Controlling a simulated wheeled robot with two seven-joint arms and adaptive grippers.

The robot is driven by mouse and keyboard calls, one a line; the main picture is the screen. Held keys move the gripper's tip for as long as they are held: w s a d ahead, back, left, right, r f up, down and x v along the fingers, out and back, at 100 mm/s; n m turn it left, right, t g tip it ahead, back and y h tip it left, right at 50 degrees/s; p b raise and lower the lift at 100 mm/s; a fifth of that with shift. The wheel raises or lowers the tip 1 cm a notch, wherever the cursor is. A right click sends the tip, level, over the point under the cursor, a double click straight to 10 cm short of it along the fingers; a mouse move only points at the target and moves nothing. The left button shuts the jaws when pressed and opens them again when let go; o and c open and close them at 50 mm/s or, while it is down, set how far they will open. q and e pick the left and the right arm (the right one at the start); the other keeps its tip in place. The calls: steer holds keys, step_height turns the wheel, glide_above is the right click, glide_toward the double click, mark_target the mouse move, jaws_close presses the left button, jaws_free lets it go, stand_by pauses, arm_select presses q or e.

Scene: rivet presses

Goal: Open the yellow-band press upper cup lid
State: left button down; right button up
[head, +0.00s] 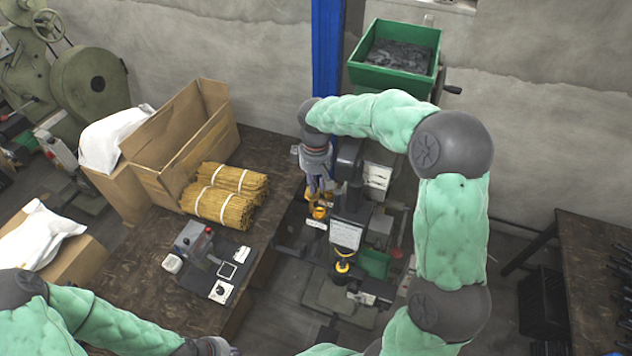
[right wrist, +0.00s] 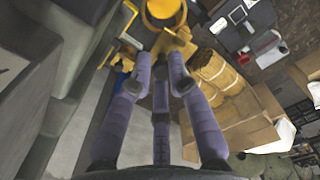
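The press (head: 346,237) is a dark machine with a white label plate, right of the table. Its yellow upper cup (head: 320,211) is on its left side, and a yellow band (head: 343,266) shows lower down. In the right wrist view the round yellow cup (right wrist: 163,10) is at the top edge, partly cut off; whether its lid is up or down cannot be told. My right gripper (head: 320,190) is just above the cup. Its fingers (right wrist: 160,62) are apart with nothing between them, short of the cup. My left gripper (head: 215,347) is at the bottom edge, mostly cut off.
The table (head: 262,145) holds an open cardboard box (head: 165,160), bundles of brown rods (head: 225,200) and a small control panel (head: 222,290). A green bin (head: 395,75) stands behind the press. A blue post (head: 327,45) rises close to my right wrist. A dark bench (head: 590,270) is at right.

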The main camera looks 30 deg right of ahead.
mark_target(316, 185)
steer(key=o, duration=0.4)
step_height(316, 185, up, 12)
steer(key=shift+r, duration=0.1)
stand_by(0.4)
stand_by(0.5)
